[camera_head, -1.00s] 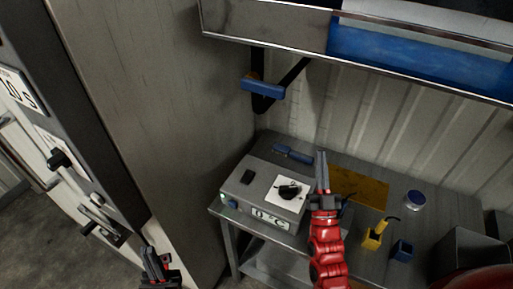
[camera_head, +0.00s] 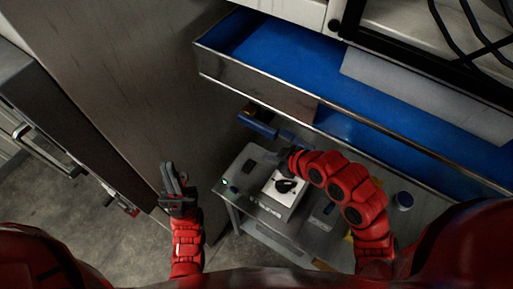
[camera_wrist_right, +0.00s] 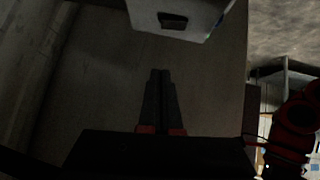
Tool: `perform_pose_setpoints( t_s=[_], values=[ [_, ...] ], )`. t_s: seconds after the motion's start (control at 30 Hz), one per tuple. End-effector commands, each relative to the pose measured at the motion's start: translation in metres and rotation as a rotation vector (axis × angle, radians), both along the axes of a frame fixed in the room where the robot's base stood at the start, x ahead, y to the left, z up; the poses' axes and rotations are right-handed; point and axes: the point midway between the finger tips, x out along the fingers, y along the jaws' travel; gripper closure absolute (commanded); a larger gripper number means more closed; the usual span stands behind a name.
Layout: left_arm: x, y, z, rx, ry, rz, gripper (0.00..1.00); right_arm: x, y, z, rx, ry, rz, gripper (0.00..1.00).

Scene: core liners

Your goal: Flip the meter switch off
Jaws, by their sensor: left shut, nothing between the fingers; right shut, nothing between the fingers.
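The meter is a grey box on the metal table in the head view (camera_head: 262,200), with a small black switch (camera_head: 249,166) and a black knob (camera_head: 286,186) on a white plate. My right gripper (camera_head: 281,156) is by the meter's far edge, partly hidden by its own arm. In the right wrist view its shut, empty fingers (camera_wrist_right: 161,74) point toward the meter (camera_wrist_right: 205,12), and a black switch (camera_wrist_right: 172,20) shows on the box's pale face. A gap is visible between fingertips and switch. My left gripper (camera_head: 172,172) is shut and empty, left of the table.
An open drawer with a blue inside (camera_head: 330,125) hangs above the table's far side. A blue-handled item (camera_head: 258,126) hangs below it. A tall grey cabinet (camera_head: 120,60) stands at the left.

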Motion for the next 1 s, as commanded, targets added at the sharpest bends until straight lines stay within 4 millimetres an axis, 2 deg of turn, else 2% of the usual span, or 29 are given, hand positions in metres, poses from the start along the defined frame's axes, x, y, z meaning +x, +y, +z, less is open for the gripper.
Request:
perform_pose_setpoints(
  t_s=[0.13, 0.47, 0.67, 0.93, 1.0],
  values=[
    [0.0, 0.0, 0.004, 0.0, 0.0, 0.0, 1.0, -0.01, 0.001, -0.002, -0.029, 0.027, 0.03, 1.0],
    [0.0, 0.0, 0.001, 0.0, 0.0, 0.0, 1.0, -0.009, 0.002, -0.004, -0.028, 0.025, 0.03, 1.0],
    [0.0, 0.0, -0.024, 0.0, 0.0, 0.0, 1.0, -0.001, 0.009, -0.018, -0.025, 0.018, 0.031, 1.0],
    [0.0, 0.0, -0.076, 0.0, 0.0, 0.0, 1.0, 0.016, 0.028, -0.047, -0.025, 0.021, 0.03, 1.0],
    [0.0, 0.0, -0.07, 0.0, 0.001, 0.0, 1.0, 0.022, 0.036, -0.049, -0.026, 0.03, 0.033, 1.0]
  ],
)
